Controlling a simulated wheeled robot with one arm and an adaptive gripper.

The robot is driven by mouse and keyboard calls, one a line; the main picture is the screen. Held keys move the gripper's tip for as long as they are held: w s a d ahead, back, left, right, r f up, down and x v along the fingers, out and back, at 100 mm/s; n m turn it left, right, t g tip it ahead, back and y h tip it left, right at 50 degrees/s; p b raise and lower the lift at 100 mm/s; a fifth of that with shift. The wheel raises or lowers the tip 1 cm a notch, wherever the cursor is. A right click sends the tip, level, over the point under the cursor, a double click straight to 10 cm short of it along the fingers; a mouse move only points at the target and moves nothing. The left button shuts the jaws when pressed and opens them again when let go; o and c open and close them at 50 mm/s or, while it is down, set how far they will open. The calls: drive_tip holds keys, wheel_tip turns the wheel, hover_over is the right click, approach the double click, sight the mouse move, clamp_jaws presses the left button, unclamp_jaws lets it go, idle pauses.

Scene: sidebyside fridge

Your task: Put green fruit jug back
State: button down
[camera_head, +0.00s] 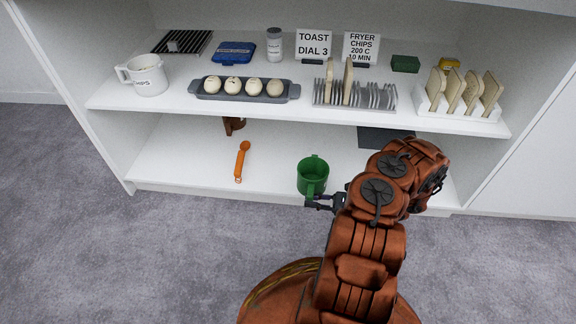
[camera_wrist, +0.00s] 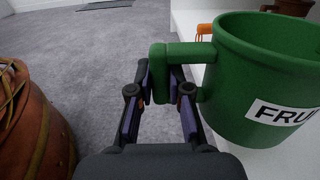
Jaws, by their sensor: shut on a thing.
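The green fruit jug (camera_head: 312,172) is at the front of the lower shelf (camera_head: 275,185), right of the orange utensil. In the wrist view the green jug (camera_wrist: 262,85) fills the right side, upright, with a white label reading "FRU". Its handle (camera_wrist: 160,75) points toward my gripper. My gripper (camera_head: 318,202) reaches in from the right front. In the wrist view my gripper (camera_wrist: 160,90) has its fingers on both sides of the handle, shut on it. I cannot tell whether the jug's base touches the shelf.
An orange utensil (camera_head: 242,160) lies on the lower shelf, with a brown object (camera_head: 233,125) behind it and a dark flat mat (camera_head: 385,137) at back right. The upper shelf holds a white chips jug (camera_head: 146,75), an egg tray (camera_head: 245,96) and toast racks (camera_head: 356,96).

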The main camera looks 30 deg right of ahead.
drive_tip(key=shift+w+a, duration=0.1)
drive_tip(key=shift+a, duration=0.05)
drive_tip(key=shift+w+f, duration=0.1)
drive_tip(key=shift+w, duration=0.3)
drive_tip(key=w+b, duration=0.2)
drive_tip(key=w, duration=0.2)
drive_tip(key=w+b, duration=0.2)
drive_tip(key=w, duration=0.3)
drive_tip(key=w+f+b, duration=0.1)
drive_tip(key=w+b, duration=0.1)
drive_tip(key=w, duration=0.2)
drive_tip(key=shift+w+d+f, duration=0.1)
drive_tip(key=shift+w+d, duration=0.2)
drive_tip(key=shift+w, duration=0.1)
drive_tip(key=f+b, duration=0.1)
drive_tip(key=w+f+b, duration=0.1)
drive_tip(key=shift+w+f+b, duration=0.1)
drive_tip(key=shift+f+b, duration=0.2)
drive_tip(key=shift+f, duration=0.05)
drive_tip(key=shift+r, duration=0.15)
drive_tip(key=shift+f, duration=0.4)
drive_tip(key=c, duration=1.1)
unclamp_jaws()
drive_tip(key=shift+f, duration=0.1)
